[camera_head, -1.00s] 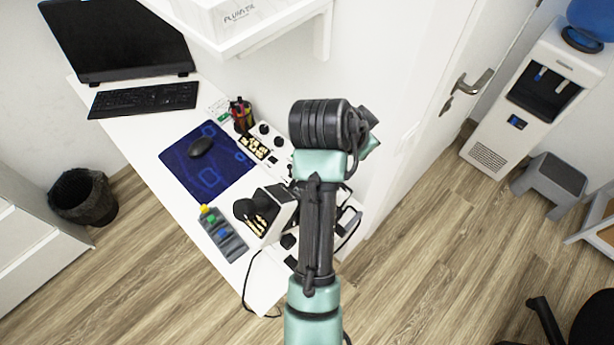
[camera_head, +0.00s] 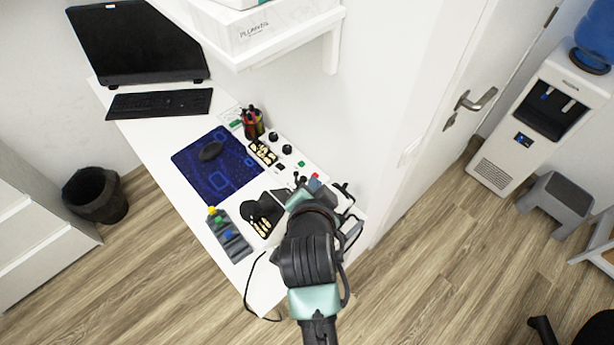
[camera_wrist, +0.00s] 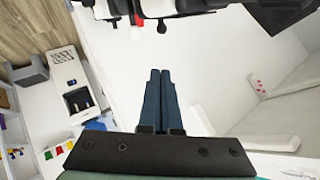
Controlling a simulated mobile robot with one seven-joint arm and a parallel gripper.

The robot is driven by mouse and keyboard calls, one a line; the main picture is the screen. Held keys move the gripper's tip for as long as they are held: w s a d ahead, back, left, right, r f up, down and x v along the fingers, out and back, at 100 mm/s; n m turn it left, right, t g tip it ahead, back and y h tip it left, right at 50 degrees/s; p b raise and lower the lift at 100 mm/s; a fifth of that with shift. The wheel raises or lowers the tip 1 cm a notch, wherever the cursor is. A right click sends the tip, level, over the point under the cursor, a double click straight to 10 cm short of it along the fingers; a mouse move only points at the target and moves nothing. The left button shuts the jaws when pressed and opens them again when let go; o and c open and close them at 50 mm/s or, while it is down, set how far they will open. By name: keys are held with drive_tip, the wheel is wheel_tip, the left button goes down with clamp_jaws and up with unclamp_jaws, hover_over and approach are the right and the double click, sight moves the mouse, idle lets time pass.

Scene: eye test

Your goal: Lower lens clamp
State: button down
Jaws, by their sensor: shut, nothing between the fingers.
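My gripper (camera_wrist: 160,76) is in the wrist view, its two dark blue fingers side by side, shut and empty. In the wrist view a black and white device (camera_wrist: 145,8) crosses the top edge. I cannot tell which part is the lens clamp. In the head view my arm covers part of the equipment at the desk's near end, and my fingertips cannot be made out. A black double-lobed piece (camera_head: 262,210) lies left of my arm.
The white desk (camera_head: 150,137) holds a blue mat (camera_head: 205,185), a keyboard (camera_head: 160,103), a pen cup (camera_head: 252,122) and a grey tray with coloured knobs (camera_head: 230,237). A shelf (camera_head: 290,32) overhangs it. A water cooler (camera_head: 540,105) stands right.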

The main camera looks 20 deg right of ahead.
drive_tip(key=shift+w+d+f+p, duration=0.1)
drive_tip(key=shift+w+f+p, duration=0.25)
drive_tip(key=shift+w+f, duration=0.65)
drive_tip(key=shift+w+d+f+p, duration=0.15)
drive_tip(key=shift+w+f+p, duration=0.2)
drive_tip(key=shift+w+f, duration=0.65)
drive_tip(key=shift+w+d+f+p, duration=0.1)
drive_tip(key=shift+w+f+p, duration=0.25)
drive_tip(key=shift+w+f, duration=0.65)
drive_tip(key=shift+s+f, duration=0.3)
drive_tip(key=shift+s, duration=0.05)
